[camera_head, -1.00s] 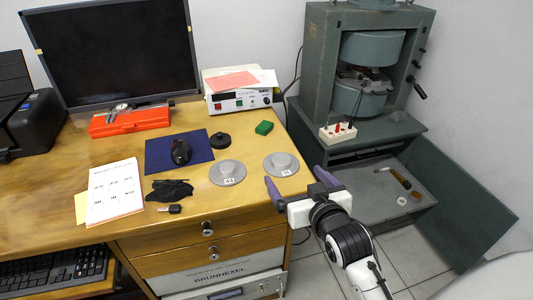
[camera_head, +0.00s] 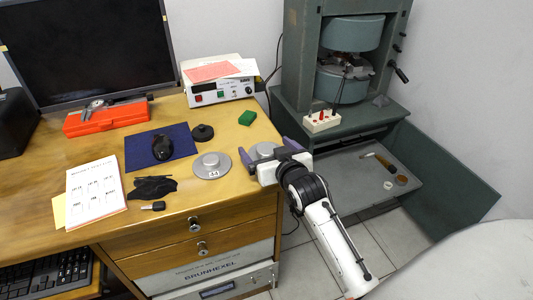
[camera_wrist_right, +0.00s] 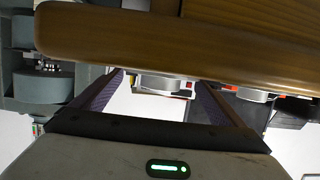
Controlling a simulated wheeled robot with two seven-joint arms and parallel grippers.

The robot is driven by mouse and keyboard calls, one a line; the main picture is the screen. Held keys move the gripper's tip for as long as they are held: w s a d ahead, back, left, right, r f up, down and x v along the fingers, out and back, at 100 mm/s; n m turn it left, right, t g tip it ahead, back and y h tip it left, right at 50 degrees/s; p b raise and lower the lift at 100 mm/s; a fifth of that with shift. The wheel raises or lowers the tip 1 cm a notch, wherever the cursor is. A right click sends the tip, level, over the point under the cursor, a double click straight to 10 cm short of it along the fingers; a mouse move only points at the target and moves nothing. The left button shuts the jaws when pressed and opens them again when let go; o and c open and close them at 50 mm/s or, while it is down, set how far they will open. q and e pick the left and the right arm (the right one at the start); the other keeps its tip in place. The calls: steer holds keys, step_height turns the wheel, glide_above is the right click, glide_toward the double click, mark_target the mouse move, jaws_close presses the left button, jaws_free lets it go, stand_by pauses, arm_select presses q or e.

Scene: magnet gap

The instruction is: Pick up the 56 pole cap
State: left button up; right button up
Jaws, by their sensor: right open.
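The right grey pole cap (camera_head: 262,150), a round disc with a raised hub, lies near the desk's right front edge. My gripper partly covers it, and its label is hidden now. A similar cap labelled 44 (camera_head: 212,166) lies to its left. My right gripper (camera_head: 265,147) is open, with its purple fingers at either side of the right cap in the head view. In the upside-down right wrist view, a pale cap (camera_wrist_right: 160,82) shows between the fingers, past the desk edge. I cannot tell whether the fingers touch it. My left gripper is not in view.
The wooden desk edge (camera_wrist_right: 170,45) is close to my right gripper. The magnet (camera_head: 345,60) stands to the right, with a low tray (camera_head: 350,185) before it.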

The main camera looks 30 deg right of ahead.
steer(key=shift+s, duration=0.1)
steer(key=c, duration=2.2)
jaws_close()
